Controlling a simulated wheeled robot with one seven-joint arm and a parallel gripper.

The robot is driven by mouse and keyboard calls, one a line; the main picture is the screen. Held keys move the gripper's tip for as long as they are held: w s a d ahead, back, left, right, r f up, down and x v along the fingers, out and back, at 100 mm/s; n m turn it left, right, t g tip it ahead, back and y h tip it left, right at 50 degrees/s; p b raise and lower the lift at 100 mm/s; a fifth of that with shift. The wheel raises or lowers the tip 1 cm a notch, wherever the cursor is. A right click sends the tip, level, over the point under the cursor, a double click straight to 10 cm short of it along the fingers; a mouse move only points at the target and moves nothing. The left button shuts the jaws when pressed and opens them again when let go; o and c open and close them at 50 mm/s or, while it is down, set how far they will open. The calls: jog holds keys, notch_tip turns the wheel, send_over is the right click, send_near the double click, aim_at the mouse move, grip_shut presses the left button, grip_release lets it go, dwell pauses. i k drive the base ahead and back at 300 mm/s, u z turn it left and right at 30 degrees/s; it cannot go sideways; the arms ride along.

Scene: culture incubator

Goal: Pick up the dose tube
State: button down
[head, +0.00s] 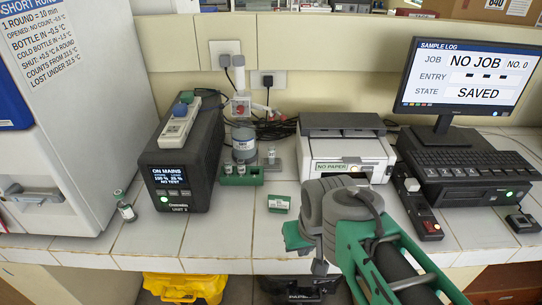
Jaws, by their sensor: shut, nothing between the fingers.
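Small clear tubes stand in a green rack (237,179) on the counter, in front of a grey-capped apparatus; which one is the dose tube I cannot tell. One clear tube (271,155) stands at the rack's right side. A small green labelled block (279,203) lies on the counter to the right of the rack. My gripper (297,238) is shut and empty, over the counter's front part, right of and nearer than the rack and block. My wrist and arm hide part of the counter and the printer's front.
A small labelled bottle (125,207) stands at left near the white cabinet (75,120). A black power unit (183,165), a printer (345,150) marked "NO PAPER", and a monitor (466,85) reading "NO JOB" and "SAVED" line the counter. The front counter between bottle and block is clear.

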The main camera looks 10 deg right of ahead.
aim_at(271, 147)
jog(key=u, duration=3.05)
jog(key=k, duration=0.8)
jog(key=z, duration=0.75)
jog(key=i, duration=0.5)
jog(key=u, duration=0.05)
